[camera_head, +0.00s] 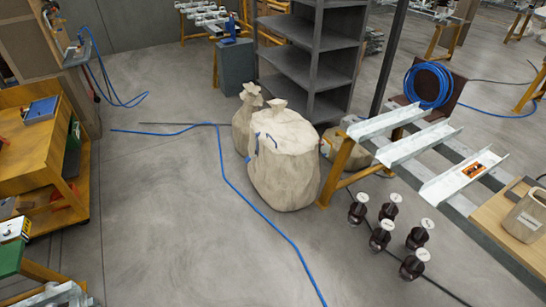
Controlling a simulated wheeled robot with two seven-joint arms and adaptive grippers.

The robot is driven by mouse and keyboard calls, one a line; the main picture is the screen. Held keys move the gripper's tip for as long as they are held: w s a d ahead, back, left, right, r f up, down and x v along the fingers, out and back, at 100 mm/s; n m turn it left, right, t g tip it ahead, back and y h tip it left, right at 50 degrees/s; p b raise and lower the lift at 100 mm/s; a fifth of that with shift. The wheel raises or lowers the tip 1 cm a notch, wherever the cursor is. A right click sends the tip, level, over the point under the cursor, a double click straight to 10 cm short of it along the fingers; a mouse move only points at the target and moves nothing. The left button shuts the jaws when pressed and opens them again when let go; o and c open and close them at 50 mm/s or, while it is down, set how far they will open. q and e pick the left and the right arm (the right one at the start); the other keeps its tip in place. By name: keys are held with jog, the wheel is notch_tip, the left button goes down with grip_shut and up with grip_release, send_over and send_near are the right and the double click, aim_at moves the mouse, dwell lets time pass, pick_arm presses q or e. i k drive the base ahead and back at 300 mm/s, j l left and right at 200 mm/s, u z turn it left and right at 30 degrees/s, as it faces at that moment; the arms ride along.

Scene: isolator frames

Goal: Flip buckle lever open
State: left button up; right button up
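Neither of my grippers is in view. No buckle lever can be clearly made out from this distance. A small orange part (474,170) lies in the nearest white metal channel (443,187) on the bench at the right. It is too small to tell whether it has a lever or how that lever stands.
Large tan sacks (285,165) stand mid-floor before a dark shelf rack (318,45). A blue hose (262,212) crosses the floor. Several dark canisters (380,235) stand below the bench. A wooden cart (35,150) is at the left. Floor at centre-left is clear.

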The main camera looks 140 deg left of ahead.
aim_at(248, 159)
jog(key=u, duration=4.35)
jog(key=i+j+u, duration=0.15)
jog(key=i+j+z, duration=0.25)
jog(key=i+j, duration=0.4)
jog(key=i, duration=0.3)
jog(key=i+j+z, duration=0.2)
jog(key=i+j, duration=0.65)
jog(key=i+j+z, duration=0.25)
jog(key=i+j, duration=0.6)
jog(key=j, duration=0.15)
